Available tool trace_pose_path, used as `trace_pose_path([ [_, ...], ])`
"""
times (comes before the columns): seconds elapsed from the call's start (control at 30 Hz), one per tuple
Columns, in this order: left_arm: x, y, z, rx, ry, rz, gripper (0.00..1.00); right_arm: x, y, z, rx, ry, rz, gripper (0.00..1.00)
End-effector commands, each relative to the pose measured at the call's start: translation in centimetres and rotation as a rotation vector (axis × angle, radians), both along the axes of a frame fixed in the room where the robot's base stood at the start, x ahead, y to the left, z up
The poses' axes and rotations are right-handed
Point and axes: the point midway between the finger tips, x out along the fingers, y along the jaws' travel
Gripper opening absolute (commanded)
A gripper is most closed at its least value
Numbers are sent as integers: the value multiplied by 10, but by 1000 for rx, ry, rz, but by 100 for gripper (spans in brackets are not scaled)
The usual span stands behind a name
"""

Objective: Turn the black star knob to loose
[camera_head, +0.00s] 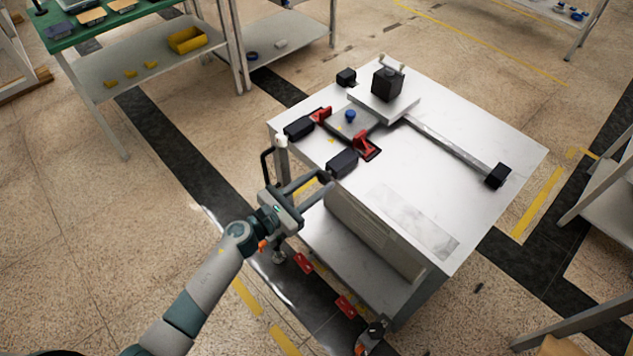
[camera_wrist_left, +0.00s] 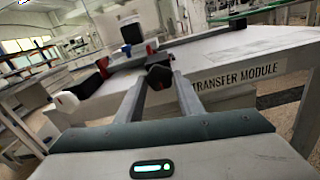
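The black star knob (camera_wrist_left: 158,76) shows in the left wrist view near the front edge of the transfer module cart, between and just beyond my finger ends. In the head view a small dark shape at the fingertips may be this knob, but it is too small to tell. My left gripper (camera_head: 324,180) reaches the cart's near left edge with its two fingers apart. In the left wrist view the left gripper (camera_wrist_left: 163,78) also has a gap between its fingers. I cannot tell whether either finger touches the knob.
The cart top (camera_head: 470,170) carries a fixture plate with red clamps (camera_head: 362,146), black blocks (camera_head: 342,163) and a rail (camera_head: 450,145). A green-topped bench (camera_head: 100,28) stands back left.

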Motion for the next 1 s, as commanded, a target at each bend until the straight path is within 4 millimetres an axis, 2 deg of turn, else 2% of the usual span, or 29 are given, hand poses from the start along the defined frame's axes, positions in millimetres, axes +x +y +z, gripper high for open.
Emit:
trace_pose_path([
  [0.03,0,0,0,0,0,0,21,0,0,0,0,0,0,31],
  [0.07,0,0,0,0,0,0,13,0,0,0,0,0,0,31],
  [0.1,0,0,0,0,0,0,10,0,0,0,0,0,0,31],
  [0.57,0,0,0,-45,45,0,11,2,0,0,1,-3,0,31],
  [1.0,-1,-1,1,-265,264,-1,11,-1,0,1,-1,4,0,31],
])
